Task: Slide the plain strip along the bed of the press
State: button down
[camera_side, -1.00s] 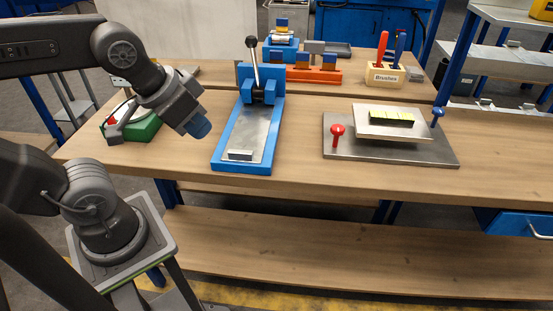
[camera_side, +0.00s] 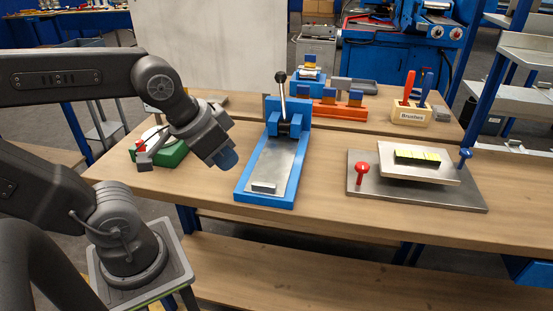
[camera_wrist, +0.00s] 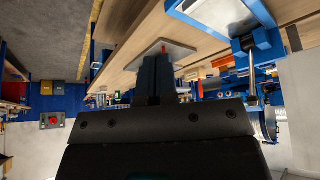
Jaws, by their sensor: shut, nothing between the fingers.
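The press (camera_side: 285,125) is blue, with an upright black-knobbed lever at its far end and a bare grey metal bed (camera_side: 270,160). The plain strip (camera_side: 264,187), a small grey bar, lies across the near end of the bed. My gripper (camera_side: 226,159) is left of the bed and above the bench, apart from the strip; its fingers are hard to make out in this view. In the wrist view its dark fingers (camera_wrist: 157,75) are together and empty. The press (camera_wrist: 258,45) shows upside down at the upper right there; I cannot pick out the strip.
A green box (camera_side: 175,153) stands left of my gripper. Right of the press is a steel plate (camera_side: 440,195) with red and blue knobs and a raised block. A brush holder (camera_side: 410,113) and an orange fixture (camera_side: 340,109) stand behind. Bench between press and plate is clear.

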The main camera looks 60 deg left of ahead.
jog(key=c, duration=1.9)
grip_release()
jog(key=o, duration=0.3)
jog(key=shift+w+a+r, duration=0.1)
jog(key=shift+w+a, duration=0.05)
jog(key=shift+w, duration=0.1)
jog(key=o, duration=0.6)
jog(key=w+a+m+g, duration=0.1)
jog(key=w+m+g, duration=0.1)
jog(key=w, duration=0.1)
jog(key=w+a+m, duration=0.1)
jog(key=w+m, duration=0.1)
jog(key=shift+w+a+g, duration=0.1)
jog(key=shift+a+g, duration=0.2)
jog(key=shift+g, duration=0.1)
jog(key=m+g, duration=0.3)
jog(key=m, duration=0.2)
send_over(264, 184)
jog(key=shift+a+f, duration=0.1)
jog(key=shift+f, duration=1.05)
jog(key=shift+f, duration=0.1)
notch_tip(264, 184, down, 14)
jog(key=shift+r, duration=0.2)
grip_shut()
